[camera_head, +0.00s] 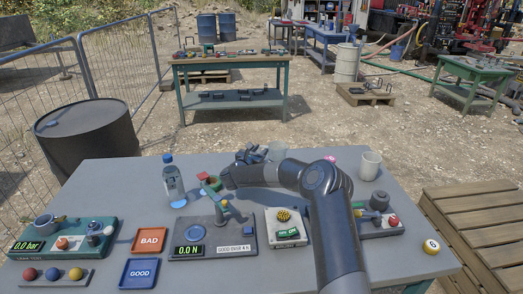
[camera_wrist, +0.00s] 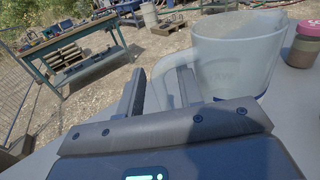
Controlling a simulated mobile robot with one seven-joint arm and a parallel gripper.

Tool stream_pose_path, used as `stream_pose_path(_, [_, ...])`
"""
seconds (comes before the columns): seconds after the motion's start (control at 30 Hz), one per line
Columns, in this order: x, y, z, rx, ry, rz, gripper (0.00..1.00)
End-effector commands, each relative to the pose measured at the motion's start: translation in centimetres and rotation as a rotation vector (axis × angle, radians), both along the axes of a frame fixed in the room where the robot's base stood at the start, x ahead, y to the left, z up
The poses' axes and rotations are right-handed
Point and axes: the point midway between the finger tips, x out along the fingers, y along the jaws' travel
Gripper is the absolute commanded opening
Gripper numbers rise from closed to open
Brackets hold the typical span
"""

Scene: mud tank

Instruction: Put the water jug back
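The water jug (camera_wrist: 232,60) is a translucent, pale, open vessel with faint lettering. It stands upright on the grey table in the wrist view, its handle to the left. In the head view only part of the jug (camera_head: 278,151) shows behind my arm. My gripper (camera_wrist: 163,90) has its two fingers apart, with part of the jug's handle between them. The handle does not clearly touch both fingers. In the head view my gripper (camera_head: 250,155) is at the table's far edge, just left of the jug.
A clear bottle (camera_head: 173,182) with a blue cap stands left of my gripper. A pink-lidded jar (camera_wrist: 305,45) is right of the jug, and a white mug (camera_head: 370,164) farther right. The grey table (camera_head: 130,190) also holds BAD (camera_head: 150,240) and GOOD (camera_head: 139,272) trays and test devices.

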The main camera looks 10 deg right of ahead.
Motion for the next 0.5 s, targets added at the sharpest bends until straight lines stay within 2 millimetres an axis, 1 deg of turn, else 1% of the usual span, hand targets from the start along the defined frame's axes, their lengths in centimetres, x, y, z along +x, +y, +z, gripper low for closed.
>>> stream_pose_path(0.17, [-3.1,2.2,0.1,-0.001,0.0,0.005,0.33])
stream_pose_path(0.2, [-3.3,2.2,0.9,-0.001,-0.005,0.001,0.33])
stream_pose_path(0.3, [-3.1,2.1,3.3,0.001,-0.006,0.001,0.33])
stream_pose_path(0.4, [-3.1,2.1,5.0,0.0,-0.005,0.0,0.33])
stream_pose_path(0.5, [-3.1,2.1,6.1,0.0,-0.004,0.001,0.33])
